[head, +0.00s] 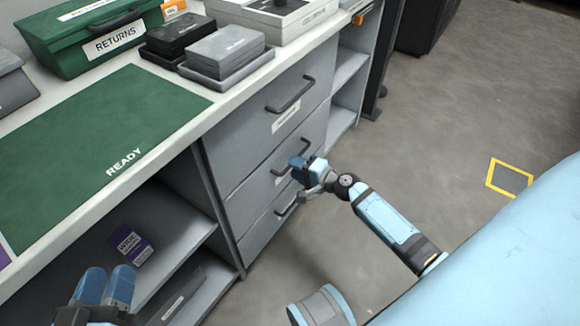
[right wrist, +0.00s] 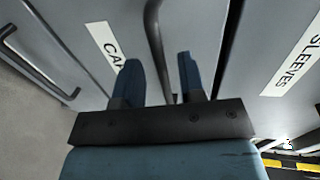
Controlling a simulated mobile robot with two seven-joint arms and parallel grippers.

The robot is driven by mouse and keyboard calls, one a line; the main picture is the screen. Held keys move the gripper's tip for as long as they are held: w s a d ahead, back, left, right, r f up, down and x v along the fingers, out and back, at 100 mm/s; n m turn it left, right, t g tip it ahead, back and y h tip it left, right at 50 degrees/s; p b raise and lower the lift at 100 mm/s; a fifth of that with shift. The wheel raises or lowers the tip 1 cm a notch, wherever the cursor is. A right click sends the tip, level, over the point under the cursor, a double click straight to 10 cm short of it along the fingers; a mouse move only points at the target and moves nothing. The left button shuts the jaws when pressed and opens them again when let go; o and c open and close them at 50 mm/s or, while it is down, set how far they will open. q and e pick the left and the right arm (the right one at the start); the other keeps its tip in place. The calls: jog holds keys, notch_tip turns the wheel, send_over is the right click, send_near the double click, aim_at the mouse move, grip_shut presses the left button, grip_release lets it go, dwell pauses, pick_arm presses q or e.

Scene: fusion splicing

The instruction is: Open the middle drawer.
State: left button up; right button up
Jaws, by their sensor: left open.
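The middle drawer (head: 262,178) is a grey front in the stack of three under the counter and looks shut, flush with the others. Its dark bar handle (head: 287,156) is partly hidden behind my right gripper (head: 308,170). In the right wrist view, the two blue fingers of the right gripper (right wrist: 160,75) stand apart. The dark handle bar (right wrist: 154,40) shows between them, with gaps visible on both sides. A white label (right wrist: 103,40) starting "CA" is beside it. My left gripper (head: 106,275) is at the lower left of the head view, open and empty, before the open shelves.
The top drawer (head: 265,125) and bottom drawer (head: 268,222) are shut, with similar handles. A green RETURNS box (head: 75,55), grey cases (head: 225,50) and a green READY mat (head: 90,130) are on the counter. The floor (head: 450,100) at right is clear, with a yellow outline.

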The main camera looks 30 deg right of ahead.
pick_arm(q)
jog(key=shift+f, duration=0.3)
pick_arm(e)
jog(key=shift+x, duration=1.3)
grip_shut()
jog(key=shift+s, duration=0.1)
